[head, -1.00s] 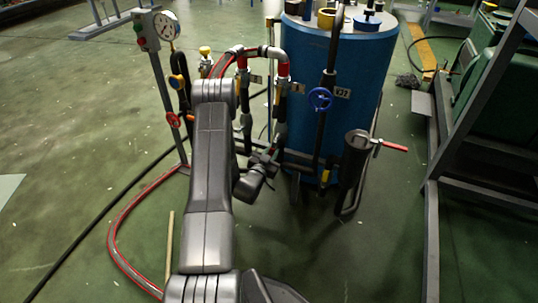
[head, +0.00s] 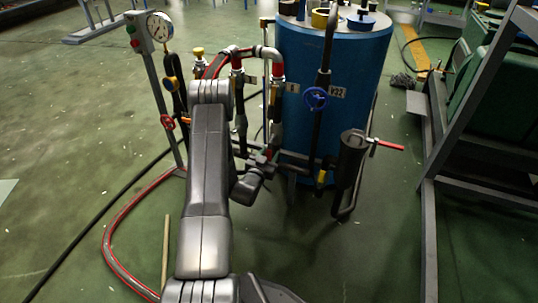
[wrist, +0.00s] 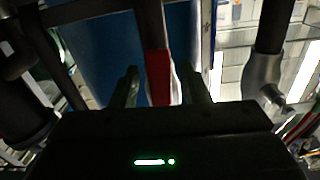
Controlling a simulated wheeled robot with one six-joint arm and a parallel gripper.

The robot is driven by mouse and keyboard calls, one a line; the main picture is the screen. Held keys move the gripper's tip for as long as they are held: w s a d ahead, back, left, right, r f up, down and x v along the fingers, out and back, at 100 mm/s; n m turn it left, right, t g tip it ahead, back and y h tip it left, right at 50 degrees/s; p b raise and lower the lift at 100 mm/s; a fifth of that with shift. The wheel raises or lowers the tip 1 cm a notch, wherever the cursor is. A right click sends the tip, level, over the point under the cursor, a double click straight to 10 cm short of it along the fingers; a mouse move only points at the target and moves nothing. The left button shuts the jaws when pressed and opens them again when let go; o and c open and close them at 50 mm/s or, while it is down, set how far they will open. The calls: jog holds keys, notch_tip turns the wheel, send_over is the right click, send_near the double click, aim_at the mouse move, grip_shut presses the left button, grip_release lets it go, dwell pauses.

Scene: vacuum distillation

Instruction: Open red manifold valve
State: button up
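In the wrist view, a red valve handle (wrist: 158,75) stands upright between the two fingers of my gripper (wrist: 160,88). The fingers are apart, and a gap shows on each side of the red handle, so my gripper is open around it and not shut on it. How deep the handle lies between the fingers I cannot tell. In the head view, my arm reaches to the pipework in front of the blue tank (head: 335,90). My fingers and the handle between them cannot be made out there.
A red lever (head: 388,146) sticks out right of a dark cylinder (head: 352,155). A blue handwheel (head: 315,98) is on the tank's front pipe. A gauge post (head: 155,90) with a red handwheel (head: 167,122) stands left. A red-striped hose (head: 108,235) curves over the floor.

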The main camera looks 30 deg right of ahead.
jog(key=p+v, duration=0.2)
jog(key=v, duration=1.1)
jog(key=shift+s+a+p, duration=0.25)
jog(key=shift+s+p, duration=0.05)
jog(key=shift+p, duration=0.05)
jog(key=b+x, duration=0.2)
jog(key=x, duration=1.2)
jog(key=shift+b, duration=0.4)
jog(key=shift+w+a, duration=0.1)
jog(key=shift+a, duration=0.1)
jog(key=p+v, duration=0.3)
jog(key=v, duration=1.1)
jog(key=b+x, duration=0.2)
jog(key=x, duration=1.2)
jog(key=shift+r, duration=0.15)
jog(key=shift+w+a+m+p, duration=0.15)
jog(key=shift+m+p, duration=0.05)
jog(key=shift+m, duration=0.35)
jog(key=shift+w+a+m+p, duration=0.15)
jog(key=shift+w+m, duration=0.05)
jog(key=shift+m, duration=0.35)
